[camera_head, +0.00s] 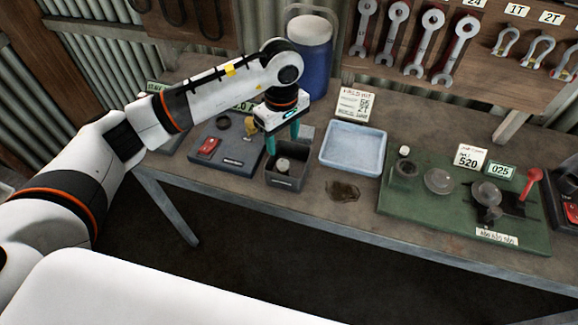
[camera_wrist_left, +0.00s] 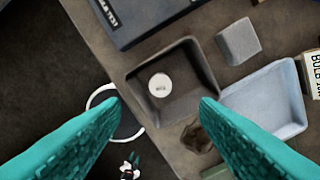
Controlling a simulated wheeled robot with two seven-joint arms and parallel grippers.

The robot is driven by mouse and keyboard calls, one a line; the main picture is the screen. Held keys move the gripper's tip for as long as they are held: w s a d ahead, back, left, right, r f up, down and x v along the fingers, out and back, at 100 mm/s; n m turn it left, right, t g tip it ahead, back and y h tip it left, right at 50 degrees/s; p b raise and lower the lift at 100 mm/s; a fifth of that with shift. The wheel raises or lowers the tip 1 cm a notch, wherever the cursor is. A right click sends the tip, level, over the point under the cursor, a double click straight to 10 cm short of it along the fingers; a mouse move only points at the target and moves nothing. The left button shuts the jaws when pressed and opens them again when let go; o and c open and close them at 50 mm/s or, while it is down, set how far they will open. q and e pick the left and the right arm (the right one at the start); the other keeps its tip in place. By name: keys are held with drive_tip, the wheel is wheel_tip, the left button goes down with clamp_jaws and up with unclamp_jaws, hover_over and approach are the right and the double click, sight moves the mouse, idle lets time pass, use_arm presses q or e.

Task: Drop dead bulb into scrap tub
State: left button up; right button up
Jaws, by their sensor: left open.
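The scrap tub (camera_head: 284,182), a small dark grey open box, stands at the bench's front edge. It also shows in the wrist view (camera_wrist_left: 192,62). A small round whitish piece (camera_head: 283,164), which looks like the dead bulb, lies inside on the tub's floor; in the wrist view it is a pale disc (camera_wrist_left: 160,86) near the tub's left wall. My left gripper (camera_head: 282,142) points down above the tub, its teal fingers apart and nothing between them. In the wrist view the fingertips (camera_wrist_left: 160,100) are spread either side of the tub's opening. My right gripper is not in view.
A light blue tray (camera_head: 353,125) stands right of the tub, with a dark stain (camera_head: 342,191) before it. A dark test board (camera_head: 226,160) lies left. A grey block (camera_wrist_left: 238,41) is close behind the tub. A green board (camera_head: 400,204) with clear bulbs lies right.

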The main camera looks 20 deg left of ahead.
use_arm(q)
wheel_tip(320, 180, up, 12)
drive_tip(key=b, duration=0.3)
drive_tip(key=shift+f, duration=0.15)
